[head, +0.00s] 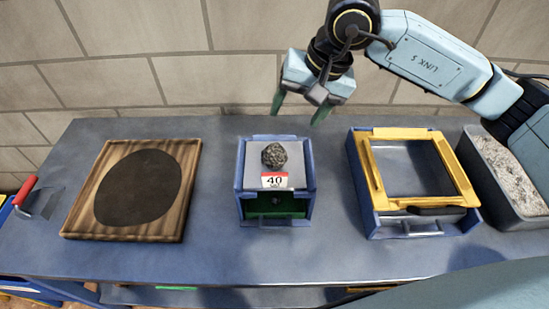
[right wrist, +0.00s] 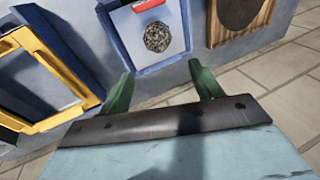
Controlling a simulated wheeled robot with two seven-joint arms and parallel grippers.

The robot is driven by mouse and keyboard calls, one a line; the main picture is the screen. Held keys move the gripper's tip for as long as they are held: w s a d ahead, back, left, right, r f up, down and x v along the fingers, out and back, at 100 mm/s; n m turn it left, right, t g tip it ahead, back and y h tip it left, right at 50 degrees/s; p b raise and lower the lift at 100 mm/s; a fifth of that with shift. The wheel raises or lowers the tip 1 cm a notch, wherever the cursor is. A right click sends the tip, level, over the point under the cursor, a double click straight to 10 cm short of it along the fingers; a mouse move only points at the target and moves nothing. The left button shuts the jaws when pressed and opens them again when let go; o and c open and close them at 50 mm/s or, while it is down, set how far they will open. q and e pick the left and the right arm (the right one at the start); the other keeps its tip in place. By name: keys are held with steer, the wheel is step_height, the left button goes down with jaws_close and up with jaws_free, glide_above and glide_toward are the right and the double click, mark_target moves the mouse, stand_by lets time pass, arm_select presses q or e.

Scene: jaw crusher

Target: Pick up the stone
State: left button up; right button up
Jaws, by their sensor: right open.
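The stone (head: 274,155) is a rough dark grey lump. It sits on the grey top of a small blue box (head: 240,205) in the middle of the table, behind a label reading 40. In the right wrist view the stone (right wrist: 158,36) lies beyond the fingertips, roughly between them. My right gripper (head: 299,110) is open and empty, above the table's back edge, behind the box and a little to the right of the stone. Its green fingers also show in the right wrist view (right wrist: 160,75), apart from the stone. My left gripper is not in view.
A wooden board with a dark round patch (head: 136,189) lies at the left, beside a red-handled scraper (head: 38,200). A blue box with a yellow frame (head: 377,190) stands right of the stone's box. A grey tray of gravel (head: 505,175) is at the far right. Bare table (head: 215,240) lies between them.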

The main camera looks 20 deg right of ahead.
mark_target(278, 149)
steer(key=shift+n, duration=0.4)
steer(key=x, duration=0.7)
steer(key=shift+w+a+f, duration=0.1)
steer(key=shift+a+f, duration=0.05)
steer(key=shift+f, duration=0.25)
steer(key=shift+s+p+x, duration=0.15)
steer(key=shift+p+x, duration=0.15)
steer(key=shift+x, duration=1.1)
steer(key=shift+s+p+x, duration=0.2)
steer(key=shift+p+x, duration=0.05)
steer(key=shift+x, duration=1.1)
steer(key=c, duration=1.1)
step_height(278, 149, up, 10)
steer(key=shift+b, duration=0.3)
steer(key=s+d+f+n, duration=0.3)
steer(key=d, duration=0.3)
steer(key=shift+s+d+g+y, duration=0.25)
steer(key=shift+d+g+y, duration=0.05)
steer(key=shift+g, duration=0.1)
